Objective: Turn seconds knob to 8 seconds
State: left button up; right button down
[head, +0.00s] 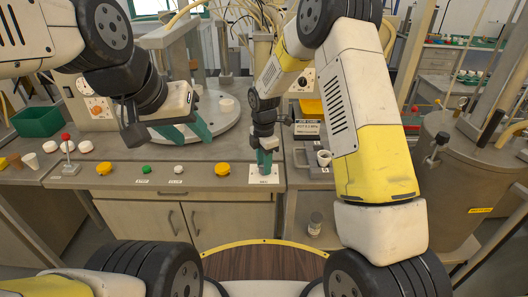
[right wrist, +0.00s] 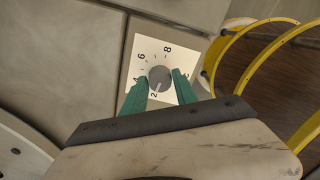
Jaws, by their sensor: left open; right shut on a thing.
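The seconds knob (right wrist: 160,79) is a small grey round knob on a white dial plate (right wrist: 146,52) printed with 2, 4, 6 and 8. A pale line on the knob appears to point toward the 2. My right gripper (right wrist: 161,81) has its green fingers on either side of the knob, shut on it. In the head view the right gripper (head: 265,167) points down over the dial plate (head: 264,180) at the right end of the console, and hides the knob. My left gripper (head: 188,133) is open and empty above the console, left of the dial.
A yellow button (head: 222,169), a white button (head: 179,169), a green button (head: 146,170) and another yellow button (head: 103,169) line the console (head: 200,180). A red-tipped lever (head: 66,146) stands at its left. A large metal tank (head: 455,185) stands at the right.

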jog(key=m, duration=0.9)
jog(key=shift+m, duration=0.3)
jog(key=m, duration=0.4)
jog(key=shift+m, duration=0.3)
jog(key=m, duration=0.4)
jog(key=shift+m, duration=0.3)
jog(key=m, duration=1.2)
jog(key=shift+m, duration=2.1)
